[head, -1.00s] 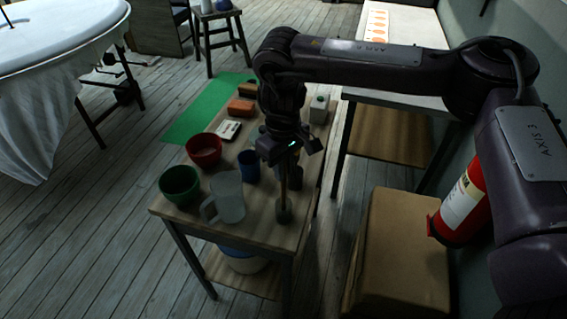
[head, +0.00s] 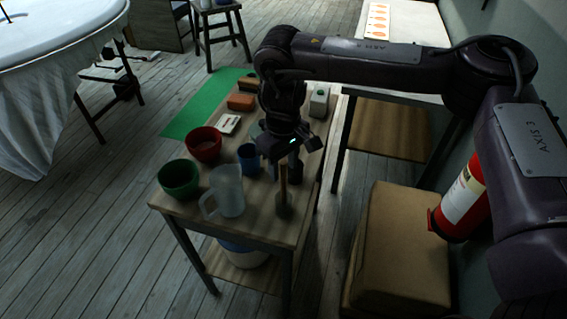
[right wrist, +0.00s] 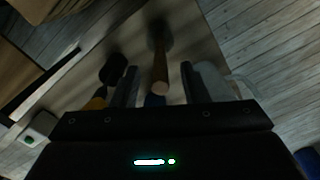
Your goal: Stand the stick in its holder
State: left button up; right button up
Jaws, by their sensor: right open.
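A brown wooden stick (head: 283,183) stands upright near the table's front right corner in the head view. Its lower end is at a short dark round piece that looks like the holder (head: 284,208); how deep it sits cannot be told. In the right wrist view the stick (right wrist: 160,72) points its end toward the camera, with the holder (right wrist: 158,32) at its far end. My right gripper (head: 286,163) is just above the stick. Its open fingers (right wrist: 159,88) lie on either side of the stick's end, with gaps. My left gripper is out of view.
A clear mug (head: 227,190), a green bowl (head: 179,180), a red bowl (head: 204,145) and a blue cup (head: 249,159) stand left of the stick on the wooden table (head: 250,222). A cardboard box (head: 405,245) and a red extinguisher (head: 462,205) are to the right.

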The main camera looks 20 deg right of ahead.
notch_tip(320, 180, up, 8)
jog(key=shift+f, duration=0.1)
dwell(1.0)
